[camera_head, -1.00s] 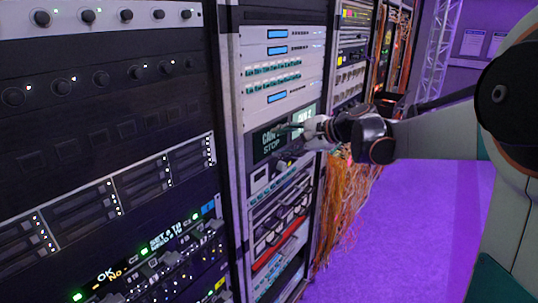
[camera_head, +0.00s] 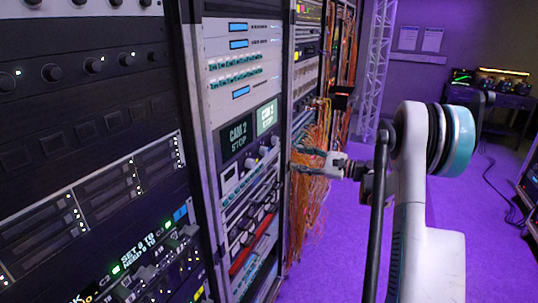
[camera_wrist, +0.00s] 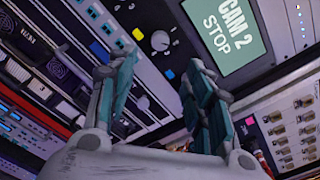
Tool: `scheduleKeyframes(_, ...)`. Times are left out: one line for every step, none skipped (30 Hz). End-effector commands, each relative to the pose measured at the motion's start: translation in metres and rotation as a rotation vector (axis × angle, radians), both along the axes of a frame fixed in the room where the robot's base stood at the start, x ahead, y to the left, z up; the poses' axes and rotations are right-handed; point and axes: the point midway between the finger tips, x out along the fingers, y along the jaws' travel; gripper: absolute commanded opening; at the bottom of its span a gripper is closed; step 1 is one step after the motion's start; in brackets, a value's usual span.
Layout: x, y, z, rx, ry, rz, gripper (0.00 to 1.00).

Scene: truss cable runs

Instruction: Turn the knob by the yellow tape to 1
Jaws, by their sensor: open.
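A knob (camera_wrist: 160,40) with a pale pointer sits on the dark panel in the wrist view, with a small yellow tape patch (camera_wrist: 138,34) close beside it. Numbers around the knobs are too small to read. My gripper (camera_wrist: 160,70) is open and empty, apart from both knobs. In the head view my gripper (camera_head: 297,159) is right of the panel's knobs (camera_head: 262,151), in front of orange cables.
Orange cables (camera_head: 310,200) hang right of the rack. A truss (camera_head: 376,70) stands behind.

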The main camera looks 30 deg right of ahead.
Motion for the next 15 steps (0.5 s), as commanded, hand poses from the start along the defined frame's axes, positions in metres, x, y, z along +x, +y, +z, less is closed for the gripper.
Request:
scheduleKeyframes(0.007,0.007,-0.001,0.0,0.0,0.003,0.47)
scheduleKeyframes(0.012,0.011,-0.001,0.0,0.0,0.004,0.47)
scheduleKeyframes(0.018,0.015,-0.001,0.0,0.0,0.004,0.47)
scheduleKeyframes(0.023,0.019,-0.002,0.0,0.0,0.004,0.47)
scheduleKeyframes(0.027,0.023,-0.002,0.0,0.0,0.004,0.47)
scheduleKeyframes(0.033,0.028,-0.002,-0.001,0.001,0.004,0.47)
scheduleKeyframes(0.038,0.031,-0.002,-0.002,0.0,0.003,0.47)
scheduleKeyframes(0.043,0.035,-0.002,-0.002,0.0,0.003,0.47)
scheduleKeyframes(0.049,0.04,-0.002,-0.002,0.001,0.004,0.47)
scheduleKeyframes(0.054,0.044,-0.002,-0.002,0.0,0.003,0.47)
scheduleKeyframes(0.059,0.047,-0.002,-0.002,0.0,0.003,0.47)
scheduleKeyframes(0.064,0.052,-0.002,-0.002,0.0,0.003,0.47)
scheduleKeyframes(0.068,0.055,-0.002,-0.002,0.0,0.003,0.47)
scheduleKeyframes(0.072,0.057,-0.002,-0.002,0.0,0.003,0.47)
scheduleKeyframes(0.077,0.061,-0.001,-0.002,0.0,0.002,0.47)
